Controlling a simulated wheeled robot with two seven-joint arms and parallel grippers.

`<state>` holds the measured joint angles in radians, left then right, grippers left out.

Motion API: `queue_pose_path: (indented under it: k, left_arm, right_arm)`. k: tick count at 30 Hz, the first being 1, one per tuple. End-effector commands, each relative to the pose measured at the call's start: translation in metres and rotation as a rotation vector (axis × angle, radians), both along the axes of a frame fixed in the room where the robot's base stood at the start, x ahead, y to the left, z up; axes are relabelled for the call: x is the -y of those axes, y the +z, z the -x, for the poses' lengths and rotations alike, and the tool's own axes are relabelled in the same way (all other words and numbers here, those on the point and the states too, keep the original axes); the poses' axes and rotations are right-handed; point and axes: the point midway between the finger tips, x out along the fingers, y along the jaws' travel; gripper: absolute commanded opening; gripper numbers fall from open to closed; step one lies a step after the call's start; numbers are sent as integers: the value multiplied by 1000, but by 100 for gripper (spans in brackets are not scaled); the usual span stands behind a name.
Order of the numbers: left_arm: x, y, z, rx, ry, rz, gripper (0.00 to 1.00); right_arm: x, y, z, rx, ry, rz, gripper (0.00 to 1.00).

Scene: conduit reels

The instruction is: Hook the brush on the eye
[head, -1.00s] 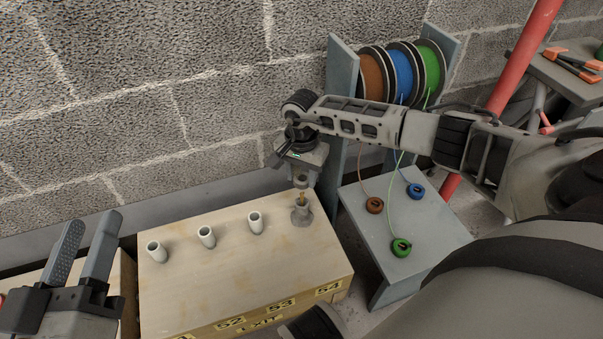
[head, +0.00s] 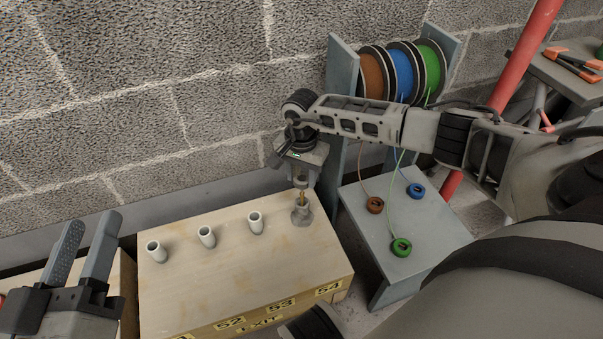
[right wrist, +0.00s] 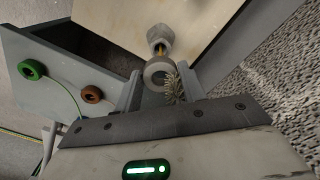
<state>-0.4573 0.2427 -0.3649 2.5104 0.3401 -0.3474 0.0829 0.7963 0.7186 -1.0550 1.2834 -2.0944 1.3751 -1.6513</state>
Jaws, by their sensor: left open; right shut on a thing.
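My right gripper (head: 301,181) is above the far right conduit mouth (head: 301,214) on the wooden box. It is shut on the brush, whose pale bristles (right wrist: 175,88) and grey round end (right wrist: 158,72) show between the fingers in the right wrist view. A thin yellow-orange piece (head: 302,198), likely the eye's line, stands up from that mouth. It also shows in the right wrist view (right wrist: 160,47), right by the brush's round end. The eye itself is too small or hidden to make out, and I cannot tell whether they touch. My left gripper (head: 90,222) is open and empty at lower left.
Several white conduit stubs, one of them here (head: 206,237), stand on the wooden box (head: 240,285) left of the grey mouth. A grey stand (head: 385,230) to the right holds brown, blue and green coils below the reels (head: 400,72). The brick wall is close behind.

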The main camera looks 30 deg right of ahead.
Motion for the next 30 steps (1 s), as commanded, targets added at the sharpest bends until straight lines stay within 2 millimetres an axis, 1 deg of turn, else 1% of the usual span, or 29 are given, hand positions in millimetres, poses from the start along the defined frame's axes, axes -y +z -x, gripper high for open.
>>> queue_pose_path:
  k: [10,30]
  left_arm:
    - [-1,-3,0,-3,2,-1,45]
    - [0,-17,0,0,0,0,45]
  right_arm:
    - [0,-1,0,1,0,-1,18]
    - [0,-18,0,1,0,0,18]
